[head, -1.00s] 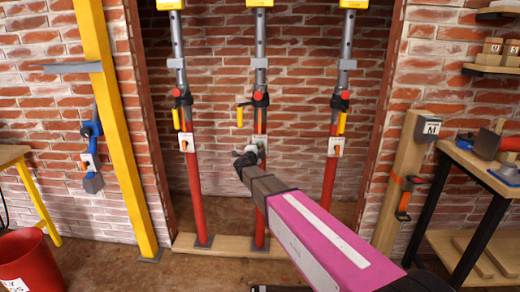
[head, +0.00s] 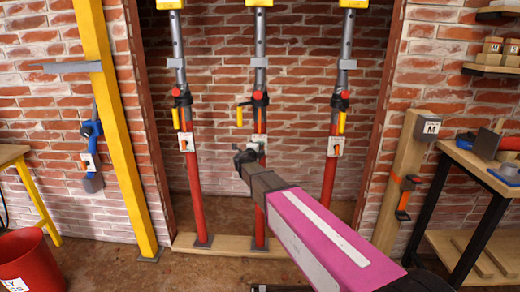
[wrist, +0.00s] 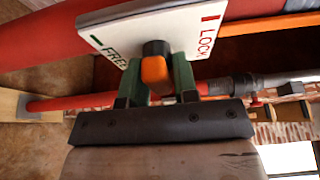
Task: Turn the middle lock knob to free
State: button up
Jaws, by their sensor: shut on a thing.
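The middle prop's white lock plate (head: 258,139) shows in the head view, partly hidden behind my gripper (head: 244,157). In the wrist view the plate (wrist: 125,38) carries FREE with a green mark on the left and LOCK with a red mark on the right. The lock knob (wrist: 155,68), dark with an orange end, sits between the green fingers of my gripper (wrist: 157,75), which is shut on it. The orange end faces the wrist camera; I cannot tell which mark the knob points to.
The left prop (head: 194,190) and right prop (head: 329,180) stand on either side, each with its own lock plate. A yellow post (head: 120,130) and a wooden post (head: 398,185) flank the recess. A workbench (head: 470,158) is at the right.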

jog(key=o, duration=0.8)
jog(key=shift+d, duration=0.1)
jog(key=shift+c, duration=0.2)
jog(key=v, duration=1.1)
jog(key=shift+w, duration=0.1)
